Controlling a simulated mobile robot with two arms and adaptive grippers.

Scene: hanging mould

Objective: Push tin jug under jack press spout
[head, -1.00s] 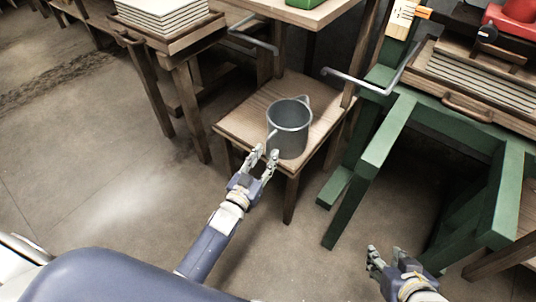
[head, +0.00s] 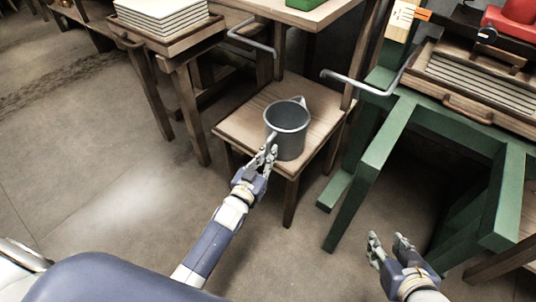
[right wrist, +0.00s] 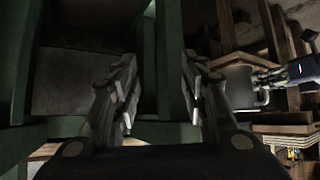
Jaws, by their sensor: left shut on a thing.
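The grey tin jug (head: 291,140) stands upright on a low wooden stand (head: 240,125), its lip toward the back right. My left gripper (head: 268,155) is shut on the jug's near-left side, apparently at the handle; the fingers partly hide the grip. The jug and left gripper also show at the right of the right wrist view. The green press frame (head: 375,150) stands right of the stand, with a red jack (head: 515,25) above its plates. A grey bent pipe (head: 350,82) sticks out left from it; I cannot tell if this is the spout. My right gripper (head: 388,240) is open and empty.
A wooden table with stacked pale plates (head: 160,20) stands at the back left. Another grey bent bar (head: 250,42) hangs above the low stand's left side. The green legs limit room on the right. The floor (head: 100,170) at left is clear.

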